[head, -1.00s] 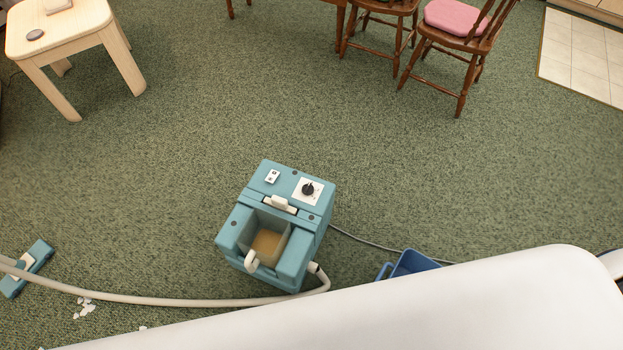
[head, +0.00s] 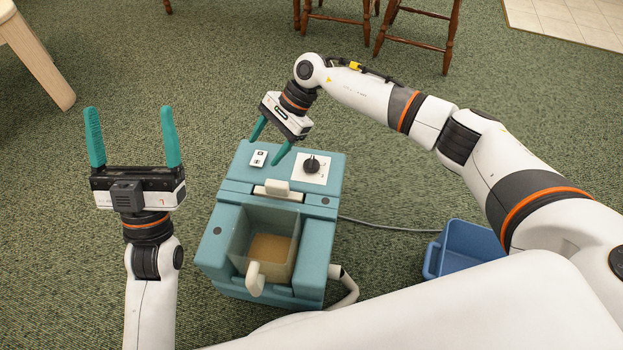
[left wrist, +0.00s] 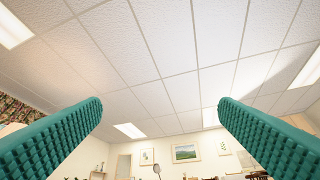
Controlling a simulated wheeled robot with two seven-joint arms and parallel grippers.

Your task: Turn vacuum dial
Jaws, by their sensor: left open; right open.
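The vacuum (head: 219,240) is a teal box on the green carpet in the head view, with an open bin holding brownish contents. Its black dial (head: 311,164) sits on a white plate at the top right of the box. My right gripper (head: 268,145) is open above the top of the box, left of the dial, near a small white switch plate (head: 258,158). My left gripper (head: 132,125) is open and empty, left of the vacuum, fingers pointing away from me. Its fingers also frame the left wrist view (left wrist: 160,120), which faces the ceiling.
A blue bin (head: 470,250) stands right of the vacuum, and a grey cord (head: 390,226) runs toward it. A hose (head: 347,290) leaves the vacuum's lower right side. Wooden chair legs (head: 415,40) and a pale table leg (head: 40,60) stand farther back. Open carpet lies between.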

